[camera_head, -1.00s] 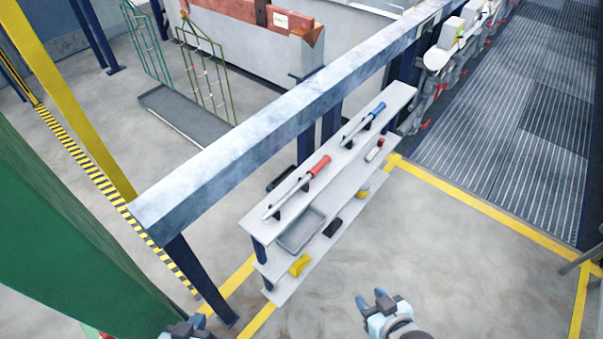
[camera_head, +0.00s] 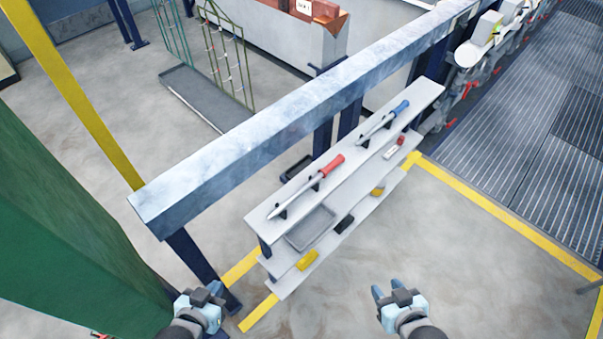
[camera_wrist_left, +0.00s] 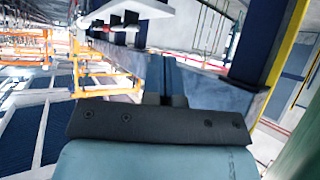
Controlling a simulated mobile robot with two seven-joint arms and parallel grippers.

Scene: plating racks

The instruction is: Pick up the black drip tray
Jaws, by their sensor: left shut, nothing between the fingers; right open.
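A small black tray-like thing (camera_head: 297,167) shows behind the upper shelf, partly hidden by it; I take it for the black drip tray, but it is too small to be sure. My left gripper (camera_head: 212,291) is shut and empty at the lower left, in front of the shelf's near end and well apart from the tray. Its shut fingers (camera_wrist_left: 164,78) show in the left wrist view, holding nothing. My right gripper (camera_head: 386,292) is open and empty over the floor, to the right of the shelf.
The white shelf unit (camera_head: 412,100) holds red-handled (camera_head: 332,165) and blue-handled (camera_head: 398,108) tools, a grey tray (camera_head: 311,228) and yellow items. A steel beam (camera_head: 260,135) runs behind it. A green column (camera_head: 70,230) stands left. A dark floor tray (camera_head: 200,95) lies under green racks. Floor at right is clear.

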